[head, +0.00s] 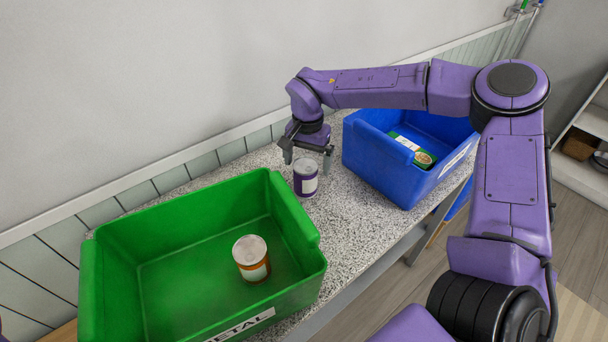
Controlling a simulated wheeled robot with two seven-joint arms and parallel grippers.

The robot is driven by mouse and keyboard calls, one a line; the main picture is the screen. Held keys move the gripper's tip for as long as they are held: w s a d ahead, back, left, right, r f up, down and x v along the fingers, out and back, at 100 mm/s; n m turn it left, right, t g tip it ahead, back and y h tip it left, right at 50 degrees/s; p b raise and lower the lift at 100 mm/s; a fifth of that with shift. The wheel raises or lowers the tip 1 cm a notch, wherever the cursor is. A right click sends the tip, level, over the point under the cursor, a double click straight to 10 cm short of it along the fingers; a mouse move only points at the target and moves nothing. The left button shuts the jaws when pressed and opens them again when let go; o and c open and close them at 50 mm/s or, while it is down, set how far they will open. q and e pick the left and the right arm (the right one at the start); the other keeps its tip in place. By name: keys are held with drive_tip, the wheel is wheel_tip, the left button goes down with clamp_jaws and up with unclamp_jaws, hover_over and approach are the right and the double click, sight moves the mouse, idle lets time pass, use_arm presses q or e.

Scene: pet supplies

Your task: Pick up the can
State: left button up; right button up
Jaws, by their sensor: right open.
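A purple can (305,178) with a pale label stands upright on the speckled counter, between the green bin and the blue bin. My right gripper (307,160) is open, with its fingers pointing down just above and behind the can. One finger is left of the can and the other is right of it; I cannot tell whether they touch it. A second can (251,258), orange and white, stands inside the green bin. My left gripper is out of view.
The green bin (290,210), labelled METAL, stands at the left. The blue bin (372,160) at the right holds a green box (412,150). A shelf (590,125) stands far right.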

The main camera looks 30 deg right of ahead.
drive_tip(key=f, duration=0.1)
drive_tip(key=f+p, duration=0.1)
drive_tip(key=f, duration=0.1)
drive_tip(key=f+p, duration=0.1)
drive_tip(key=f, duration=0.1)
drive_tip(key=shift+w+a+f, duration=0.1)
drive_tip(key=shift+a+f, duration=0.05)
drive_tip(key=shift+a, duration=0.1)
drive_tip(key=shift+f, duration=0.35)
drive_tip(key=c, duration=1.1)
